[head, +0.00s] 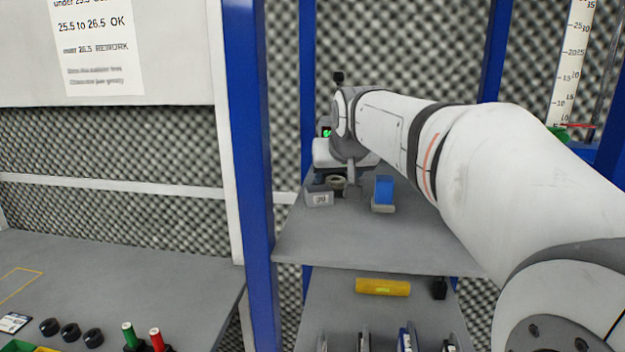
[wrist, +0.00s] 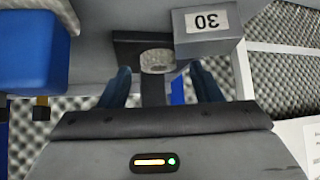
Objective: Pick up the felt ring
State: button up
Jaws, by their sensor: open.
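A small grey-beige rounded piece, which looks like the felt ring (head: 337,182), sits on the upper grey shelf beside a block labelled 30. In the wrist view the felt ring (wrist: 157,62) is a speckled grey oval in front of a dark stand; its hole cannot be made out. My gripper (wrist: 160,84) is open, with a blue finger on each side of the view. The ring appears between and beyond the fingertips, with nothing held. In the head view my gripper (head: 350,180) is close to the ring and partly hidden by my arm.
The grey block labelled 30 (head: 318,198) stands close at the ring's left. A blue block on a grey holder (head: 384,190) stands to the right. Blue posts (head: 250,130) frame the shelf (head: 375,240). A yellow piece (head: 382,287) lies on the shelf below. The upper shelf's front is clear.

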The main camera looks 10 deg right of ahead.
jog(key=shift+w+d+f, duration=0.1)
jog(key=shift+w+f, duration=0.3)
jog(key=shift+f, duration=0.05)
jog(key=shift+c, duration=0.6)
jog(key=c, duration=1)
